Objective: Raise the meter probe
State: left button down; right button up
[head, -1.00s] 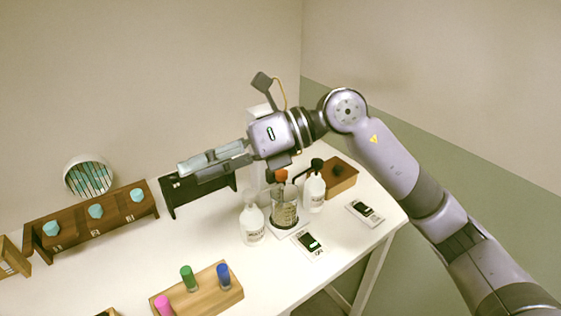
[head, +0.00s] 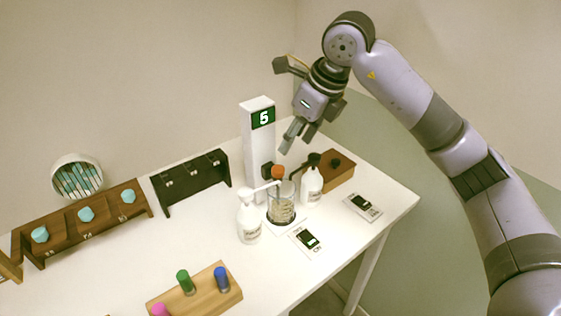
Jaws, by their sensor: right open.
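The meter (head: 257,150) is a white upright tower with a green display reading 5. An orange-topped probe (head: 278,172) stands at its foot, its lower part over or in a glass beaker (head: 281,210); how deep it reaches is hard to tell. A small black holder (head: 267,170) on the tower is beside the orange top. My right gripper (head: 291,137) is open and empty. It points down and slightly left, above the orange top and apart from it, just right of the tower. My left gripper is out of view.
Switch panels (head: 308,240) and (head: 362,207) lie in front. A dark rack (head: 190,183) and a block with colored vials (head: 205,291) stand left.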

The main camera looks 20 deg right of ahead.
aim_at(279, 168)
jog(key=p+x, duration=0.2)
jog(key=x, duration=0.8)
jog(key=shift+w+a+f, duration=0.1)
jog(key=shift+f, duration=0.05)
grip_shut()
dwell(0.4)
